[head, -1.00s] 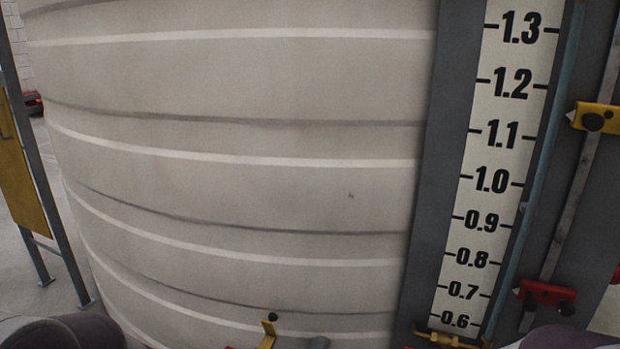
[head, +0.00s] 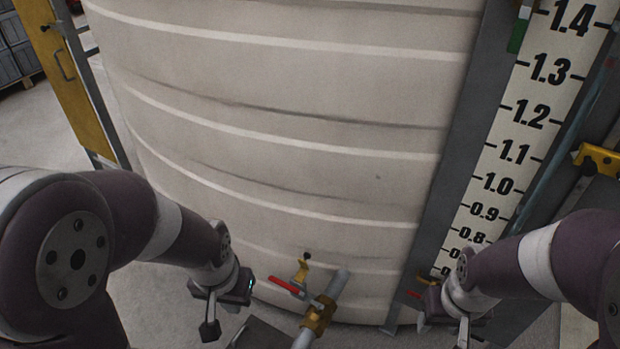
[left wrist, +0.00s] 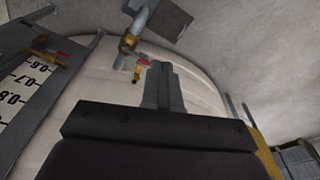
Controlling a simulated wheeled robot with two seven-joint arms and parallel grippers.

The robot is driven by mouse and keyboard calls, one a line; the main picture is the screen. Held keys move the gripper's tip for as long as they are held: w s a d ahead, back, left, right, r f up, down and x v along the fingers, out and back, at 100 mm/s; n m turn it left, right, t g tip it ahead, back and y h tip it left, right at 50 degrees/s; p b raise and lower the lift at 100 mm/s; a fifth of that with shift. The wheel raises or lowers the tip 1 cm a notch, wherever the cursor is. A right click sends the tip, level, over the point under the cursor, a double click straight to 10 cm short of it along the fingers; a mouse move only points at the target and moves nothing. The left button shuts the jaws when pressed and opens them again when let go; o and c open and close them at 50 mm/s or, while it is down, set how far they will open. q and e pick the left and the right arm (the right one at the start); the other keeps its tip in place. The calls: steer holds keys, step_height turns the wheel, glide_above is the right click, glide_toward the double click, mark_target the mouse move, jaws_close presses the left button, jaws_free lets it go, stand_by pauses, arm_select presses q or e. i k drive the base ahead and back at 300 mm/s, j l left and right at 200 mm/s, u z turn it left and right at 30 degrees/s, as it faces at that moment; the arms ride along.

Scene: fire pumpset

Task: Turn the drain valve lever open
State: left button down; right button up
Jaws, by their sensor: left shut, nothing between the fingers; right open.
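A red valve lever (head: 285,286) sits low on the front of the pale tank (head: 270,150), beside a grey pipe (head: 338,284) with a brass fitting (head: 318,314). A yellow bracket (head: 301,270) stands just above it. My left gripper (head: 210,330) is left of the lever, apart from it, shut and empty. In the left wrist view the red lever (left wrist: 144,61) shows just beyond the shut fingers (left wrist: 160,84) of that gripper. My right gripper (head: 464,338) is right of the pipe, low in front of the level gauge, open; its fingertips are barely visible.
The numbered level gauge (head: 515,152) rises on the right, with a yellow clamp (head: 598,160) beside it. A second small red handle (head: 415,294) is at the gauge's foot. A yellow panel on a frame (head: 60,70) stands at left.

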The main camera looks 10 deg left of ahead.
mark_target(279, 282)
steer(key=j+z, duration=0.85)
